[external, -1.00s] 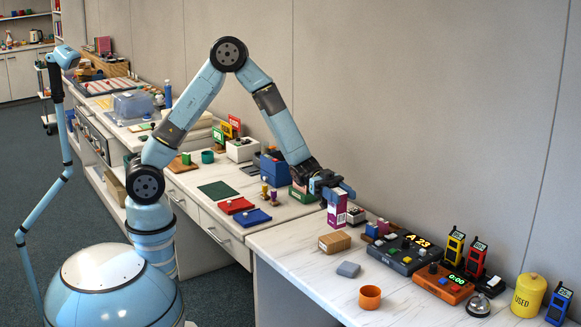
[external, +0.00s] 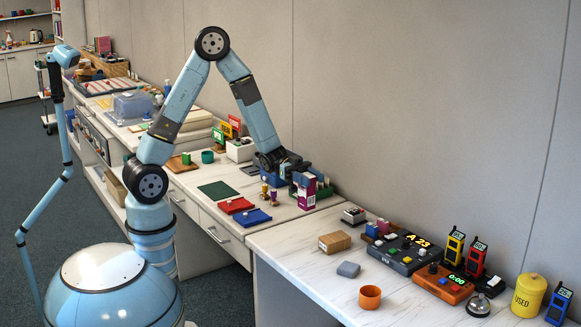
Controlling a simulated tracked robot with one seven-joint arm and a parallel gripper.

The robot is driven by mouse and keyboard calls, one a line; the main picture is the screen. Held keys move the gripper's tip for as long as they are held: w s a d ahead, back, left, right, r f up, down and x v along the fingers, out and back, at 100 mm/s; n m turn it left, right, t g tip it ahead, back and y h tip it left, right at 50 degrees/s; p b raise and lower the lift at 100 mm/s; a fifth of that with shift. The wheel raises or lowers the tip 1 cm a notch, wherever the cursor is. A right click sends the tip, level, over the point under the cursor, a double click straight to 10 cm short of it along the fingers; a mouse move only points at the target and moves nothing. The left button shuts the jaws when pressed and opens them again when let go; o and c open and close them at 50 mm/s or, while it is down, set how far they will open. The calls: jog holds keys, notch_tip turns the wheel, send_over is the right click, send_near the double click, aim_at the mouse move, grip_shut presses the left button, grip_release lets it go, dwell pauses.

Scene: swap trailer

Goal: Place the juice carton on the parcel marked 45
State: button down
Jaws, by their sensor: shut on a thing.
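My gripper (external: 300,180) is shut on a purple and white carton (external: 306,194), which I take to be the juice carton. It holds the carton roughly upright at the right end of the farther counter, beside a green box. I cannot tell whether the carton touches the surface. A brown parcel (external: 334,242) lies on the nearer counter, below and right of the carton. It bears a small pale label that is too small to read, so I cannot tell whether it is marked 45.
Red (external: 236,205) and blue (external: 251,217) trays lie left of the carton. Bare counter surrounds the parcel's front.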

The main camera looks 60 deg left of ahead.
jog(key=w+d+f, duration=0.5)
jog(key=w+f, duration=0.3)
jog(key=f, duration=0.3)
jog(key=shift+d, duration=0.15)
jog(key=shift+w+f, duration=0.1)
jog(key=shift+w, duration=0.05)
jog(key=c, duration=0.5)
grip_release()
jog(key=shift+f, duration=0.1)
